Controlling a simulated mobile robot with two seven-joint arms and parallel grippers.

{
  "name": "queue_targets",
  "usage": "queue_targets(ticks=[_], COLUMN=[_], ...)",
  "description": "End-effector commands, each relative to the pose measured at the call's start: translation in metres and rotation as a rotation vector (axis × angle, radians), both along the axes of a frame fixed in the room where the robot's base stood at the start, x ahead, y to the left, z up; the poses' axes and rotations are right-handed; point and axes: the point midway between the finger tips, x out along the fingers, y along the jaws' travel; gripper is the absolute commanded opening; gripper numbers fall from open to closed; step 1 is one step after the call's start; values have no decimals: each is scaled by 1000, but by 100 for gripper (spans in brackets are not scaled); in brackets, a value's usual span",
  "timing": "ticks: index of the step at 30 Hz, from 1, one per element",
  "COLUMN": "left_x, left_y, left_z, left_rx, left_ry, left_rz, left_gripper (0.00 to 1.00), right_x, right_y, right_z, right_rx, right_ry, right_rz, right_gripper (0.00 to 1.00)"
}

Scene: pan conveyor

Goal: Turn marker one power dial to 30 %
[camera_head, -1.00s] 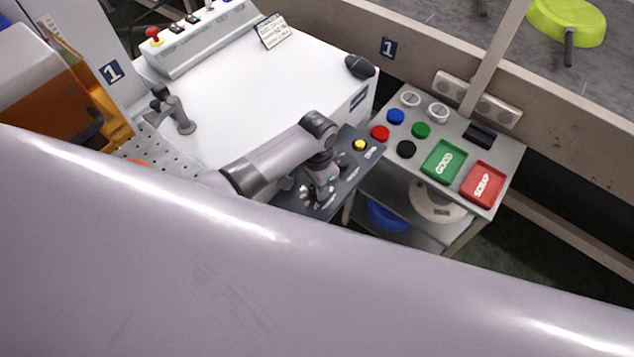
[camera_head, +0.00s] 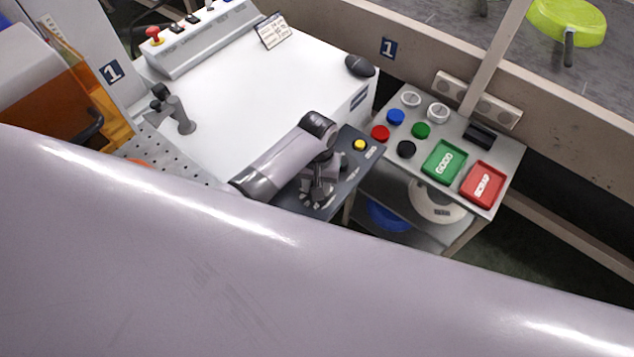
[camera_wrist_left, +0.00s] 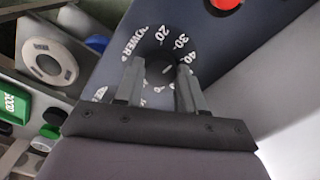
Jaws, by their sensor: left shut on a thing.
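The power dial (camera_wrist_left: 164,72) is a dark round knob on a dark panel, with POWER and the numbers 20, 30 and 40 printed around it. A short light mark shows on the knob, but I cannot read its exact setting. My left gripper (camera_wrist_left: 160,80) has one finger on each side of the dial and is shut on it. In the head view my left gripper (camera_head: 322,186) is over the dark control panel (camera_head: 345,170), and it hides the dial there. My right gripper is not in view.
A yellow button (camera_head: 359,145) sits on the panel's far end. A small table on the right carries colored discs, a green GOOD tray (camera_head: 443,162) and a red SCRAP tray (camera_head: 482,184). A large grey arm link crosses the foreground.

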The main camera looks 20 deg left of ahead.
Motion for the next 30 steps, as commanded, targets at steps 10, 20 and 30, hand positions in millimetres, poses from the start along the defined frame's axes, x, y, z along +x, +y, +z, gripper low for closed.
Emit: queue_targets(ticks=[10,20,30], left_x=[0,0,0], left_y=[1,1,0], left_z=[0,0,0], left_rx=[3,3,1], left_ry=[1,1,0], left_rz=[62,62,61], left_gripper=[8,8,64], right_x=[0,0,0], right_y=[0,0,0], right_z=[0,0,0], right_rx=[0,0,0], right_ry=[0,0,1], right_rz=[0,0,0], right_gripper=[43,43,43])
